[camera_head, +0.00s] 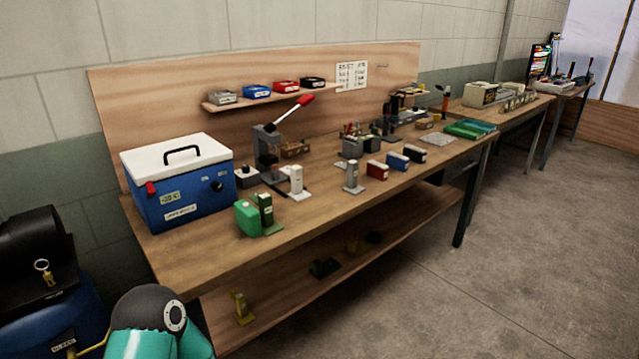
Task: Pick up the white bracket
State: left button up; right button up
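The white bracket (296,181) stands upright on its flat base on the wooden workbench (205,258), near the middle of its left half. It is just right of the arbor press and behind the front edge. A grey bracket (352,176) of similar shape stands to its right. A green bracket (265,212) stands to its left, in front, beside a green block (247,217). Neither of my grippers shows. Only a teal and black link of my arm is in view at the bottom left, well apart from the white bracket.
A blue box with a white lid (178,190) stands at the bench's left end. The arbor press (267,150) has a raised red-tipped lever. Red (377,170), blue (398,160) and black (415,153) small boxes stand farther right. The floor (480,270) in front is clear.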

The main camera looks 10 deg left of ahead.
aim_at(297, 194)
jog(key=z, duration=0.2)
jog(key=i, duration=1.25)
jog(key=u, duration=0.15)
